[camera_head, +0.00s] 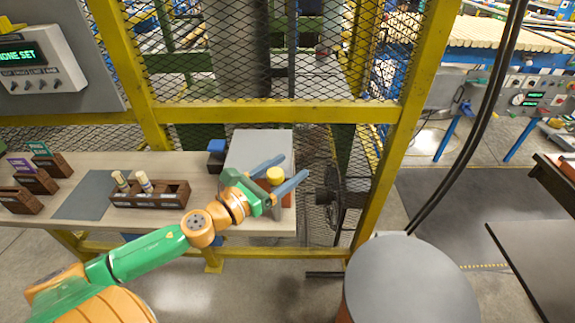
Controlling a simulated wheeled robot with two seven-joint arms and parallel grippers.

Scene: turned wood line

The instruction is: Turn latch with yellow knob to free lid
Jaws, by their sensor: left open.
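The yellow knob (274,174) shows between the two blue fingers of my left gripper (283,174), at the right end of the bench. The fingers are apart, one on each side of the knob; I cannot tell whether they touch it. A grey lid (258,147) lies flat behind and beside the knob, partly covered by the gripper. A small red-orange part (286,199) shows just below the fingers. The latch body under the knob is hidden by my gripper. My right gripper is not in view.
A yellow-framed mesh fence (275,112) stands behind. A round grey-topped drum (410,280) stands at right.

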